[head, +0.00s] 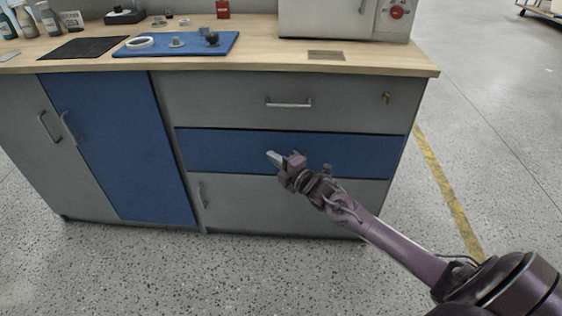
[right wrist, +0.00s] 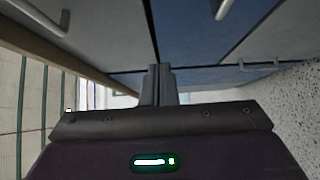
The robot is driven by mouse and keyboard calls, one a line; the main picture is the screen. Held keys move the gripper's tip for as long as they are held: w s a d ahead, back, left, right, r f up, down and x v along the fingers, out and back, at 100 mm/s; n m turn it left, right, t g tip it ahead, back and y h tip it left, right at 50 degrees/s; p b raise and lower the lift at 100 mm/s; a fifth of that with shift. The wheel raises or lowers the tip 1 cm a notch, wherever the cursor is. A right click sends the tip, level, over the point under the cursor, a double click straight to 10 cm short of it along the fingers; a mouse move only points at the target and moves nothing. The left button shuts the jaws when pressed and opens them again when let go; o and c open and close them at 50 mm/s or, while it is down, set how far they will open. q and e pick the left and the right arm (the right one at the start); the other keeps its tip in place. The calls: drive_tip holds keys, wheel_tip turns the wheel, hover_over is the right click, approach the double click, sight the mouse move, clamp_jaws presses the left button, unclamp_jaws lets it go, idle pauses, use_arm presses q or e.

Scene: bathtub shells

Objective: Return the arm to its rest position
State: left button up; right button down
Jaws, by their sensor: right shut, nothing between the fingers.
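My right arm comes in from the lower right in the head view. Its gripper (head: 276,158) is in front of the blue drawer (head: 225,150) of the cabinet. In the right wrist view the gripper's fingers (right wrist: 157,84) are together with nothing between them. I cannot tell the exact gap between the fingertips and the drawer front. The blue drawer appears closed. My left gripper does not show in either view.
A wooden worktop (head: 260,58) carries a blue mat (head: 150,50) with small parts, a black mat (head: 85,48), bottles and a white appliance (head: 330,18). A grey drawer (head: 240,100) and blue door (head: 115,145) are below. Open speckled floor (head: 200,275) lies in front.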

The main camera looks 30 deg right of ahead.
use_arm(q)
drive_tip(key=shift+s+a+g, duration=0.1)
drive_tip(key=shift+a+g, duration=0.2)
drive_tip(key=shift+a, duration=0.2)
use_arm(e)
drive_tip(key=shift+s+d, duration=0.15)
drive_tip(key=shift+s, duration=0.55)
drive_tip(key=shift+s+d, duration=0.15)
drive_tip(key=shift+s, duration=0.5)
